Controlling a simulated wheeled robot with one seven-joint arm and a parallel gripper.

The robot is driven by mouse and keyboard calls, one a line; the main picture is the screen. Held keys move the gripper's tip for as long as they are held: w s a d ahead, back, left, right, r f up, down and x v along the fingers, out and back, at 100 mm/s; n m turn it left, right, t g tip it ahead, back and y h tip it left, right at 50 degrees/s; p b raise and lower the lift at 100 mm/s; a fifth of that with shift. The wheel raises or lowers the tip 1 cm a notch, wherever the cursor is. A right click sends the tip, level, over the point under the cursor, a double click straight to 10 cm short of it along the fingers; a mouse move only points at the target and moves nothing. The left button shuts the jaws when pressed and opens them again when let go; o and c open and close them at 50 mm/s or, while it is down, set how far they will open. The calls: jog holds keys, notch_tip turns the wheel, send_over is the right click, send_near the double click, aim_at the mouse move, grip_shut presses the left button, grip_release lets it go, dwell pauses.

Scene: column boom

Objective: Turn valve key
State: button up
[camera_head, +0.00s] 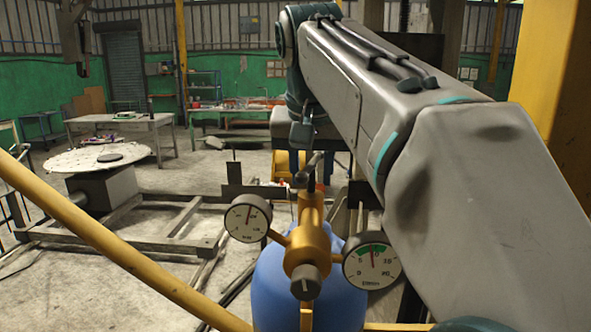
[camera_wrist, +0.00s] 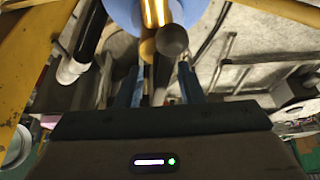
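A brass valve body (camera_head: 308,238) stands upright on a blue gas cylinder (camera_head: 285,290). A dark stem with a small handle, seemingly the valve key (camera_head: 312,180), rises from its top. A grey knob (camera_head: 305,282) faces the camera. My gripper (camera_head: 310,170) hangs from the arm just above the valve, its blue fingers apart on either side of the stem. In the wrist view, the fingers (camera_wrist: 158,72) are also apart, with the brass valve (camera_wrist: 152,15) and grey knob (camera_wrist: 172,40) beyond their tips. I cannot tell whether either finger touches the key.
Two round gauges flank the valve, one left (camera_head: 247,218) and one right (camera_head: 371,261). A yellow rail (camera_head: 110,250) crosses the lower left. A yellow post (camera_head: 555,90) stands at right. A round table (camera_head: 97,158) and workbenches (camera_head: 120,120) are farther back.

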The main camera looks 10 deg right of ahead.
grip_shut()
jog(key=shift+n+y, duration=0.4)
jog(key=shift+n, duration=0.7)
grip_release()
